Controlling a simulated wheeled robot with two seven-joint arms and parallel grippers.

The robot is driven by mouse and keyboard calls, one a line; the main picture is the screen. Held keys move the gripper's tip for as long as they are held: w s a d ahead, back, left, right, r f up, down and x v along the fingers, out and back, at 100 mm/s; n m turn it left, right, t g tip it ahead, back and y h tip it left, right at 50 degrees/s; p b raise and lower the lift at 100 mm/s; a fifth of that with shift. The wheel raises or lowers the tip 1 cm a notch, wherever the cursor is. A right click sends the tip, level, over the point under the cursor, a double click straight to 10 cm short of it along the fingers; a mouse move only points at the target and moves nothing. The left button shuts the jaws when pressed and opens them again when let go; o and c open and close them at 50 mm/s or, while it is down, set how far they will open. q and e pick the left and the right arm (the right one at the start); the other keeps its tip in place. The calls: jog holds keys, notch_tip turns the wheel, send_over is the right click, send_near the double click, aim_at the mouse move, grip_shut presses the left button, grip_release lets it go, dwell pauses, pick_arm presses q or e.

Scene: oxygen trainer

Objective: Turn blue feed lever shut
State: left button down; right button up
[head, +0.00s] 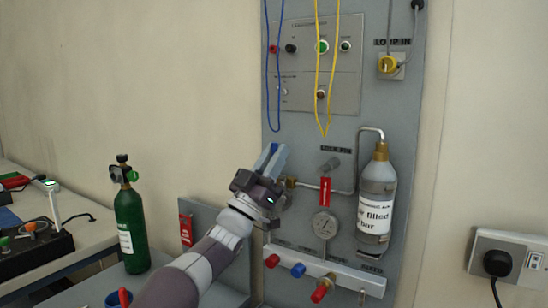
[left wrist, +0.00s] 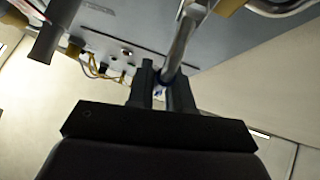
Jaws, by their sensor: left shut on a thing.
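My left gripper (head: 274,158) reaches up to the grey wall panel (head: 300,228), left of the pipework. It is shut on the blue feed lever (head: 275,148), of which only a small blue bit shows between the fingers. In the left wrist view the two dark fingers (left wrist: 163,88) close around a blue bit, with a metal bar or pipe running up from between them. Most of the lever and its valve are hidden by the gripper, so I cannot tell its exact angle. My right gripper is in neither view.
A red lever tag (head: 325,192), a gauge (head: 325,224) and a grey bottle (head: 376,200) are right of the gripper. Below is a rail with red and blue knobs (head: 298,270). Blue (head: 278,100) and yellow cords hang above. A green cylinder (head: 131,230) stands left.

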pick_arm(q)
jog(key=c, duration=1.3)
grip_release()
jog(key=shift+f, duration=0.25)
jog(key=shift+o, duration=0.9)
jog(key=shift+r, duration=0.15)
jog(key=shift+s+a+f, duration=0.15)
jog(key=shift+a+f, duration=0.05)
jog(key=shift+f, duration=0.2)
jog(key=b+v, duration=0.2)
jog(key=v, duration=0.9)
jog(key=shift+s+a+f, duration=0.2)
jog(key=shift+s+f, duration=0.05)
